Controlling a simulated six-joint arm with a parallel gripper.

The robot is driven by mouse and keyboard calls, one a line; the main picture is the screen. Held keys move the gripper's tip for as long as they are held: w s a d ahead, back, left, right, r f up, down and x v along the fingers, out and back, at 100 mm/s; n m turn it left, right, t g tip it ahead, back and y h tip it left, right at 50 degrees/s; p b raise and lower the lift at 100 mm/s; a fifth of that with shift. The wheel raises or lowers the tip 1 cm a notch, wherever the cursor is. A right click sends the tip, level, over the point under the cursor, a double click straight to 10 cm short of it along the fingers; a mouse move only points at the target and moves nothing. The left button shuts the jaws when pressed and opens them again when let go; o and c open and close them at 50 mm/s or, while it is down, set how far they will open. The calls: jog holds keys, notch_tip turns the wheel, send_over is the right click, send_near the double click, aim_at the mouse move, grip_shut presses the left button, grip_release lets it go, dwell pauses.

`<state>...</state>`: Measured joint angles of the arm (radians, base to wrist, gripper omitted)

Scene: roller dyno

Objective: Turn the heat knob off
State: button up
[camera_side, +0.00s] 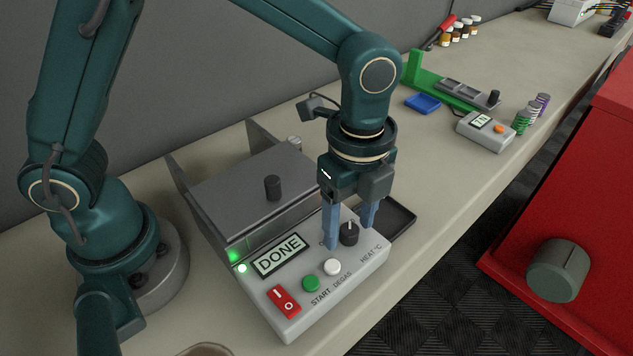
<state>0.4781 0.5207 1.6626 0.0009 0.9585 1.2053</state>
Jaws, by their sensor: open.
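The heat knob (349,235) is a black round knob with a pale mark on top, at the right end of a grey machine's sloping front panel (345,283). The label HEAT °C is printed in front of it. My gripper (349,234) points down over the panel with its two blue fingers apart. One finger is left of the knob and the other is right of it. I cannot tell whether either finger touches the knob. The display (279,255) reads DONE. A green light (242,268) glows beside it.
The panel also has a red rocker switch (284,301), a green button (311,284) and a white button (332,267). A dark lid with a black handle (273,188) covers the machine. A dark tray (399,217) lies right of it. A grey meter (486,131) stands farther back.

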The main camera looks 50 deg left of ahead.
grip_shut()
jog(key=shift+n, duration=0.3)
jog(key=n, duration=0.3)
jog(key=shift+n, duration=0.4)
jog(key=n, duration=1.3)
jog(key=shift+n, duration=0.4)
